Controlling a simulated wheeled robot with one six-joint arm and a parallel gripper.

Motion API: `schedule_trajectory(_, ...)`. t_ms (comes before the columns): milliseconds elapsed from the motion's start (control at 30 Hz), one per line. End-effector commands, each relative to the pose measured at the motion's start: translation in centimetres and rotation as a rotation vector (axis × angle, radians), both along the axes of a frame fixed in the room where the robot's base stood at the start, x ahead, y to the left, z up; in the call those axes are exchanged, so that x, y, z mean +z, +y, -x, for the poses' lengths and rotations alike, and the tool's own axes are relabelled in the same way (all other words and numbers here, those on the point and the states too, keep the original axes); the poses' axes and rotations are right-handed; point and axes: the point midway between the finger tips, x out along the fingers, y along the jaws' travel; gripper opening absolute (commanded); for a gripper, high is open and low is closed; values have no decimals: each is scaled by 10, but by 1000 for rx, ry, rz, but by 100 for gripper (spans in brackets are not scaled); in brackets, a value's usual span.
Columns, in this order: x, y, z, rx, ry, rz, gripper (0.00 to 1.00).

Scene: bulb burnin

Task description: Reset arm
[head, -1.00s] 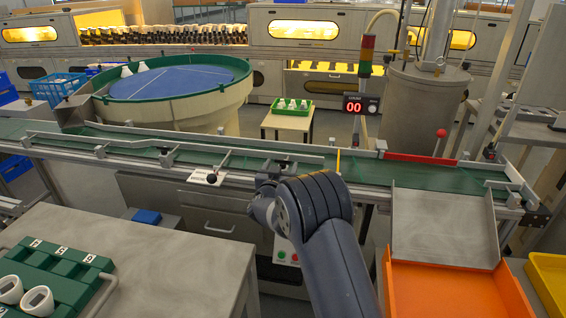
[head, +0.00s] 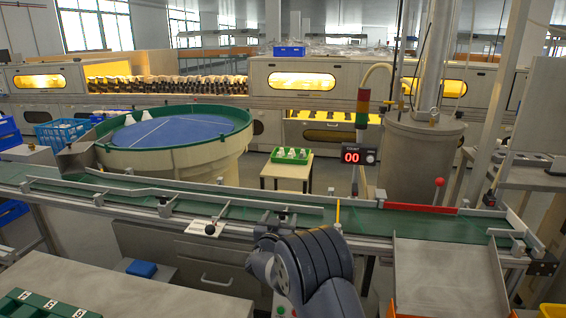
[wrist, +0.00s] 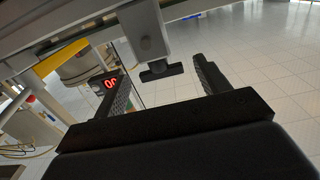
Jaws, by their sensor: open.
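My arm shows in the head view at the lower middle, folded in front of the conveyor, with its end hidden behind its own links. In the wrist view my gripper (wrist: 160,84) has its two dark fingers spread apart with nothing between them. Beyond the fingers are the underside of a grey metal rail and a bracket (wrist: 152,40) with a dark foot, and a tiled floor. I cannot tell how far the bracket is from the fingers.
A blue-topped round table (head: 175,130) stands behind. A counter (head: 358,155) reads 00. A grey bench (head: 130,300) with a green rack (head: 40,305) is at lower left.

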Motion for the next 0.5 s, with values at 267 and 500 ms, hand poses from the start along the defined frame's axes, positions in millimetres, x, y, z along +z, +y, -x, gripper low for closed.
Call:
schedule_trajectory(267, 0, -8, -35, -1, -1, -2, 71)
schedule_trajectory(500, 0, -11, -48, 1, 0, -1, 71)
